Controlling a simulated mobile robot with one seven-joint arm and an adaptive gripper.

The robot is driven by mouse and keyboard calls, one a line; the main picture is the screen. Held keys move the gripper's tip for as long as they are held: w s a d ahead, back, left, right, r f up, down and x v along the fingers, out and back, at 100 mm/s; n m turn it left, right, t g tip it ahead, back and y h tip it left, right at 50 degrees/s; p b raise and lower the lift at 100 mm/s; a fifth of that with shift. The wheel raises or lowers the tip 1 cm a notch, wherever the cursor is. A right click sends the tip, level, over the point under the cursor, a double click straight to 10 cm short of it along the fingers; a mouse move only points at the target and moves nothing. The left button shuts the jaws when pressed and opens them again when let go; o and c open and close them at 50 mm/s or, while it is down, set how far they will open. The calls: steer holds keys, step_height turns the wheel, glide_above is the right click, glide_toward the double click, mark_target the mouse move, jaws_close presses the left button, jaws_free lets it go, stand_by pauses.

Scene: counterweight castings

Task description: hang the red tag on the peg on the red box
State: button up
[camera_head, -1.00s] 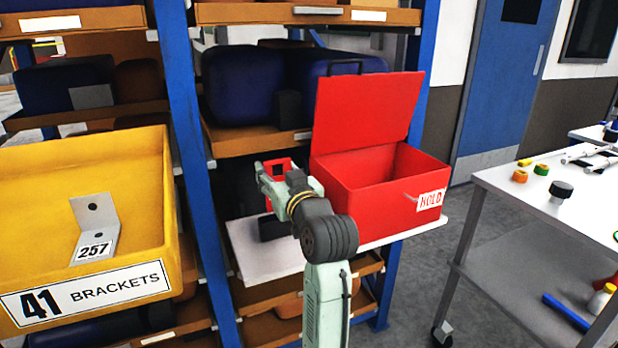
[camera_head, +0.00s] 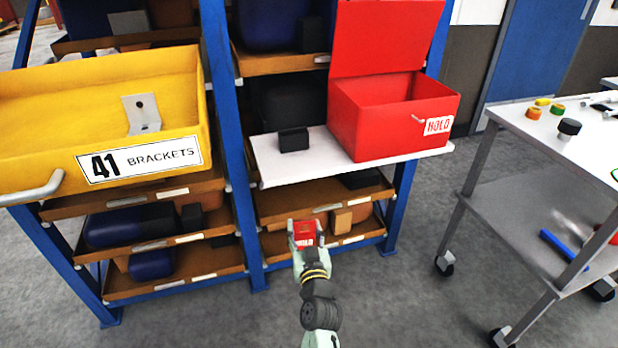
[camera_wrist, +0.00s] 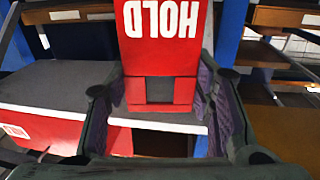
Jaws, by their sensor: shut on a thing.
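My gripper (camera_head: 305,228) is shut on the red tag (camera_head: 306,237), low in front of the rack, below and left of the red box. In the wrist view the tag (camera_wrist: 160,48) stands between the fingers (camera_wrist: 165,92), its white HOLD lettering upside down. The red box (camera_head: 385,131) sits on a white shelf board with its lid (camera_head: 385,38) up. A short pale peg (camera_head: 418,117) sticks out of its front, beside a HOLD label (camera_head: 438,126). The tag is apart from the peg. Part of the box (camera_wrist: 55,130) shows at left in the wrist view; I cannot make out the peg there.
The white board (camera_head: 275,170) carries a small black block (camera_head: 293,139). A yellow brackets bin (camera_head: 60,135) juts out at left. A blue rack post (camera_head: 228,130) stands between. A grey cart (camera_head: 520,190) is at right. Floor before the rack is clear.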

steer(key=s+d+f+h, duration=0.1)
steer(key=s+f, duration=0.1)
steer(key=f, duration=0.9)
steer(key=s+f+m+h, duration=0.1)
steer(key=s+f+h, duration=0.1)
steer(key=f, duration=0.9)
steer(key=shift+s+d+f+m, duration=0.15)
steer(key=shift+s+d+m, duration=0.15)
steer(key=shift+s+d, duration=0.05)
steer(key=shift+w, duration=0.2)
steer(key=shift+d, duration=0.25)
